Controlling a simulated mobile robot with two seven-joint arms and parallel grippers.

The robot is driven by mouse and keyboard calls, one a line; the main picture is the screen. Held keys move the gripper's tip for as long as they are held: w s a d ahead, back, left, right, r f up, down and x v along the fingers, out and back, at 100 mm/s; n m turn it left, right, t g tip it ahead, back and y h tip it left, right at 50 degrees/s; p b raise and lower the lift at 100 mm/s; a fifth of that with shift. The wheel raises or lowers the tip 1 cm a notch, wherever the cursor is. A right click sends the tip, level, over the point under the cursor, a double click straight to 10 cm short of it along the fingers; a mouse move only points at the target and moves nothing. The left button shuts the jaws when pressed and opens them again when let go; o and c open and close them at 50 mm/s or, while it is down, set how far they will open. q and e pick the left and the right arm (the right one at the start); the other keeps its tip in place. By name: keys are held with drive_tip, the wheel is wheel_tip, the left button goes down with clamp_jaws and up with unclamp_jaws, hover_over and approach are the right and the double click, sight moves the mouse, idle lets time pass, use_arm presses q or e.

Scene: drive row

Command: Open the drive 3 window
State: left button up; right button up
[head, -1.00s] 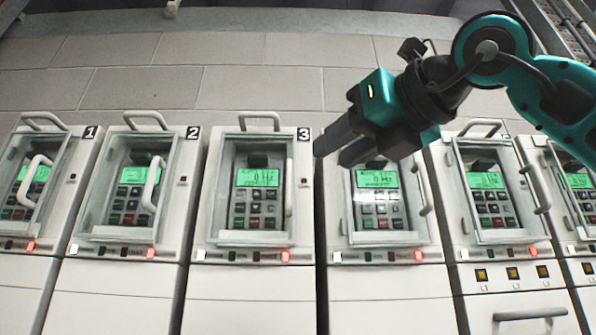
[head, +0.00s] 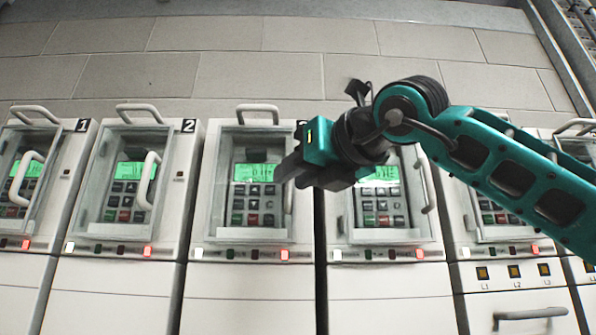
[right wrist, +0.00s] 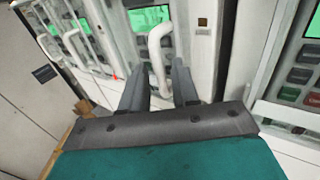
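Drive 3 (head: 222,238) is the white unit in the middle of the head view, with its window (head: 253,180) shut over a green-lit keypad. Its white vertical handle (head: 289,198) is on the window's right side, and my right gripper hides its upper part. My right gripper (head: 286,173) is in front of that handle. In the right wrist view, the handle (right wrist: 158,50) runs down between the two dark, spread fingers (right wrist: 160,85). I see a gap between the fingers; whether either touches the handle I cannot tell. My left gripper is not in view.
Drives 1 (head: 82,126) and 2 (head: 188,126) stand to the left, with similar handled windows. Another drive (head: 380,238) is close on the right, partly behind my right arm. A loop handle (head: 258,108) tops drive 3. A tiled wall (head: 290,75) is behind.

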clamp_jaws()
idle(1.1)
